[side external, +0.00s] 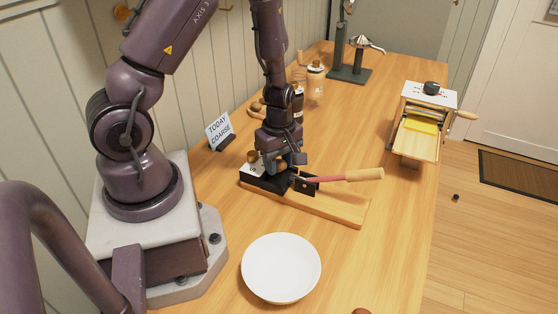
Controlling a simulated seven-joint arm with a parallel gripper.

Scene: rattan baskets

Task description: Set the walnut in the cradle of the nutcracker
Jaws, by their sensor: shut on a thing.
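The nutcracker is a black mechanism (265,181) on a wooden board (335,208), with a lever (345,178) that ends in a wooden grip pointing right. My gripper (284,167) is low over the black mechanism, pointing down. It is shut on a small brown thing, which looks like the walnut (282,164); the fingers hide most of it. I cannot tell whether the walnut touches the cradle, since the gripper covers that spot.
A white bowl (281,267) stands in front of the board. A "TODAY COARSE" sign (218,131) stands to the left. A roller machine (420,125) stands at the right edge and a grey press (350,70) at the back. A brown round thing (361,311) is cut off at the bottom.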

